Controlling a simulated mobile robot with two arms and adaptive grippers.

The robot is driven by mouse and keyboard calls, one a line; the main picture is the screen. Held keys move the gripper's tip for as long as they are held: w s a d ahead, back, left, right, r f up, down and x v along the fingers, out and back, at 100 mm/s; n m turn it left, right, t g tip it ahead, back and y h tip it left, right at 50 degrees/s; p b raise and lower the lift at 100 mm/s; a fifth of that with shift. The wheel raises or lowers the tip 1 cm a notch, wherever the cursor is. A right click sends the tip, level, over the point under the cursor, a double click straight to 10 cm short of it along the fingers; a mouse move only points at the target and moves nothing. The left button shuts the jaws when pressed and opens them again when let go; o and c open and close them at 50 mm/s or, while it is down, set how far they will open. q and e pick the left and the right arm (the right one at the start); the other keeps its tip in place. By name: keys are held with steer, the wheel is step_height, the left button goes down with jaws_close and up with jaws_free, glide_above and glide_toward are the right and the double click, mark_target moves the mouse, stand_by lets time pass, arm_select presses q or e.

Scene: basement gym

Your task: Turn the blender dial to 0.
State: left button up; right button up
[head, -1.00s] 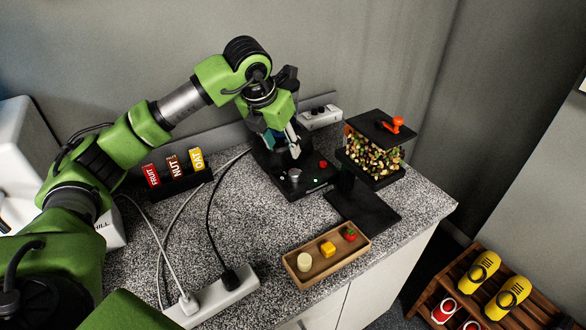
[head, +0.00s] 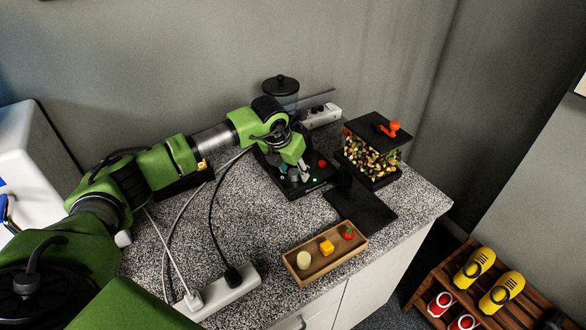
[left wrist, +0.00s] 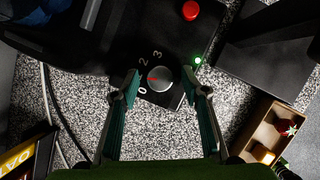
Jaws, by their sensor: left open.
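The blender (head: 280,88) stands at the back of the counter, its jar partly hidden behind my left arm. Its black base also shows in the left wrist view (left wrist: 120,30). The round grey dial (left wrist: 160,79) sits on the base, with 0, 1, 2 and 3 printed around its left side. Its red mark points left, at about 1. My left gripper (left wrist: 163,92) is open, one finger on each side of the dial; whether they touch it I cannot tell. In the head view the left gripper (head: 294,173) is low over the base and partly hides the dial. My right gripper is not in view.
A red button (left wrist: 191,10) and a lit green light (left wrist: 197,60) are near the dial. A dispenser of nuts (head: 370,155) stands to the right. A wooden tray (head: 330,265) and a power strip (head: 235,292) lie in front. Cables cross the counter (head: 265,230).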

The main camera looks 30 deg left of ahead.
arm_select(q)
steer(key=c, duration=1.1)
steer(key=n+b, duration=0.2)
steer(key=n+y+b, duration=0.1)
steer(key=n+b, duration=0.1)
steer(key=shift+d+f+y, duration=0.15)
steer(key=shift+y, duration=0.15)
steer(key=shift+r+n+g+y+b, duration=0.15)
steer(key=shift+n+y+b, duration=0.2)
steer(key=shift+n+b, duration=0.5)
steer(key=shift+r+n+g+y+b, duration=0.15)
steer(key=shift+n+y+b, duration=0.3)
steer(key=shift+n, duration=0.6)
steer(key=shift+f, duration=0.1)
steer(key=o, duration=1.1)
